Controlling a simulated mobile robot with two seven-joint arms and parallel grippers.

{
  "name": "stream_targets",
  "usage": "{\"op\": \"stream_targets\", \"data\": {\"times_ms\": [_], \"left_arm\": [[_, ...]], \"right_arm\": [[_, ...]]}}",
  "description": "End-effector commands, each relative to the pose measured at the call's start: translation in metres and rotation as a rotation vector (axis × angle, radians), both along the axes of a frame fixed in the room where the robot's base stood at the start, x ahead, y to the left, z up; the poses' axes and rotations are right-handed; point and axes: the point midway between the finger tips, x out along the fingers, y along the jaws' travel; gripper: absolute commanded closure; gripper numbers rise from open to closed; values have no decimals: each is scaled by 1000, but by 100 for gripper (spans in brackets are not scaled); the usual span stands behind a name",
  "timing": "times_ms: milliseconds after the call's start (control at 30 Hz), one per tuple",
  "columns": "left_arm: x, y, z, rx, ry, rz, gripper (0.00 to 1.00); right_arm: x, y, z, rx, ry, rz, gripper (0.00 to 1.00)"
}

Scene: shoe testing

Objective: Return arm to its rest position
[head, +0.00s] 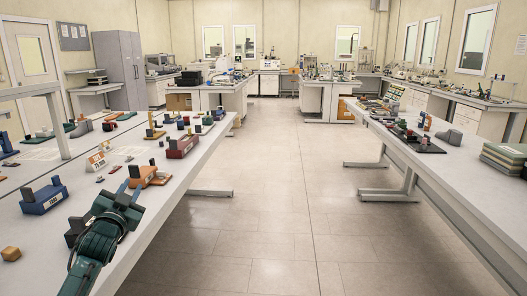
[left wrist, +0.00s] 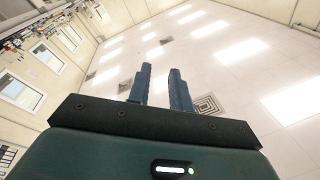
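My left arm is dark green and comes in from the lower left of the head view. Its gripper (head: 131,188) is raised in front of the left table, with the fingers pointing up. In the left wrist view the two fingers of the left gripper (left wrist: 161,72) stand apart with a clear gap. Nothing is between them. Behind them are the ceiling and its bright light panels. My right gripper is not in view.
The left table (head: 185,180) bears a blue block-like item (head: 44,199), a red one (head: 182,146), an orange one (head: 147,174) and a small wooden cube (head: 11,254). The right table (head: 455,180) holds stacked books (head: 505,158). The floor aisle (head: 270,190) between is clear.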

Motion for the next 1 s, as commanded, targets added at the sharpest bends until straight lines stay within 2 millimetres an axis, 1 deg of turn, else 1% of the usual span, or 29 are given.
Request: {"op": "stream_targets", "data": {"times_ms": [33,100,167,200,267,300,367,467,500,567,600,667,700,733,767,800,867,900,1000], "left_arm": [[2,5,-13,-88,64,13,79],[2,9,-33,-208,157,31,79],[0,9,-52,-299,233,40,79],[-10,-2,-72,-285,252,25,79],[-22,-15,-93,-282,279,8,79],[-31,-22,-107,-282,298,-2,79],[-46,-34,-129,-284,328,-19,79],[-77,-58,-168,-293,386,-50,79],[-93,-68,-184,-299,414,-65,79],[-120,-85,-210,-311,457,-87,79],[-141,-97,-226,-322,489,-102,79],[-175,-116,-250,-344,539,-125,79],[-200,-128,-264,-361,573,-140,79],[-219,-137,-273,-376,598,-150,79],[-238,-145,-281,-390,623,-159,79],[-263,-156,-290,-410,654,-169,79],[-298,-170,-299,-441,697,-183,79],[-318,-178,-303,-460,722,-189,79],[-359,-192,-307,-502,772,-197,79]], "right_arm": [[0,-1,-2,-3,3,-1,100],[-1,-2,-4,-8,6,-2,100],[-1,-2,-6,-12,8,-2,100],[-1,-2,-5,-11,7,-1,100],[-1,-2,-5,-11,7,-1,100],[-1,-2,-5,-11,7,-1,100],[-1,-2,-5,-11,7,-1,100],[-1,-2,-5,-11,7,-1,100],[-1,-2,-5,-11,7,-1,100],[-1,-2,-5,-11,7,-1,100],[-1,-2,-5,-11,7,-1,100],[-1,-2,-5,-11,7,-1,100],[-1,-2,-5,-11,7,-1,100],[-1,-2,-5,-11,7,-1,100],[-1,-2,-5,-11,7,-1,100],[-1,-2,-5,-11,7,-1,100],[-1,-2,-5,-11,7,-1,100],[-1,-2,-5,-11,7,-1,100],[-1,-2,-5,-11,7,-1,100]]}}
